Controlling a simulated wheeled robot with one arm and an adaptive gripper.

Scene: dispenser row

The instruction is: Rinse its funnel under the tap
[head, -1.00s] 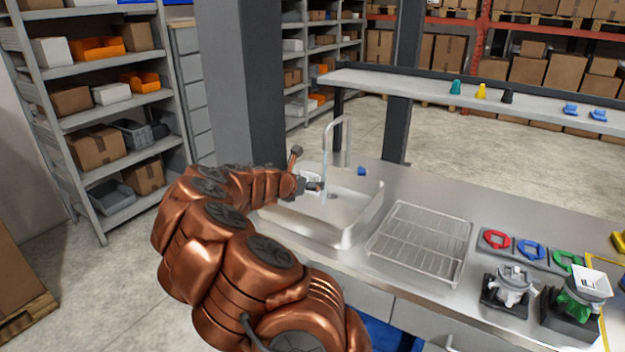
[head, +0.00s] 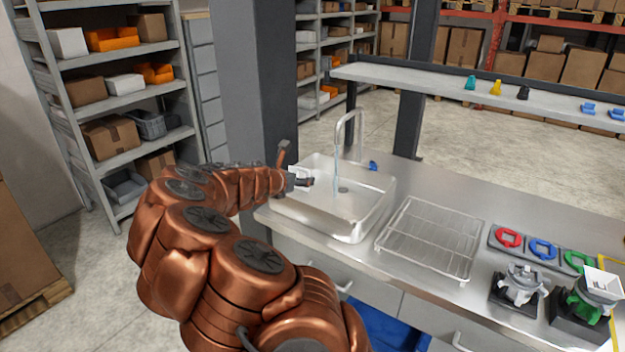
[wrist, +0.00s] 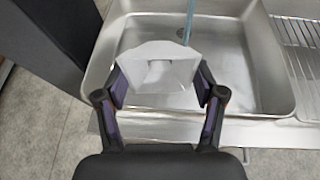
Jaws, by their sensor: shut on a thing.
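My gripper (wrist: 160,92) is shut on a white funnel (wrist: 157,68), holding it by its sides over the near part of the sink (wrist: 262,70). In the head view the funnel (head: 299,174) is small and partly hidden by my gripper (head: 307,181), near the sink's left side. The tap (head: 350,118) arches over the sink, and a thin bluish stream of water (head: 336,170) falls from it. In the wrist view the stream (wrist: 188,22) shows beyond the funnel and a little to its right. The funnel appears apart from the stream.
A wire drying rack (head: 432,238) lies right of the sink. Farther right are a tray with red, blue and green rings (head: 541,249) and two dispenser-like units (head: 522,285). A dark column (head: 238,100) stands behind my arm. A small blue item (head: 373,165) lies behind the sink.

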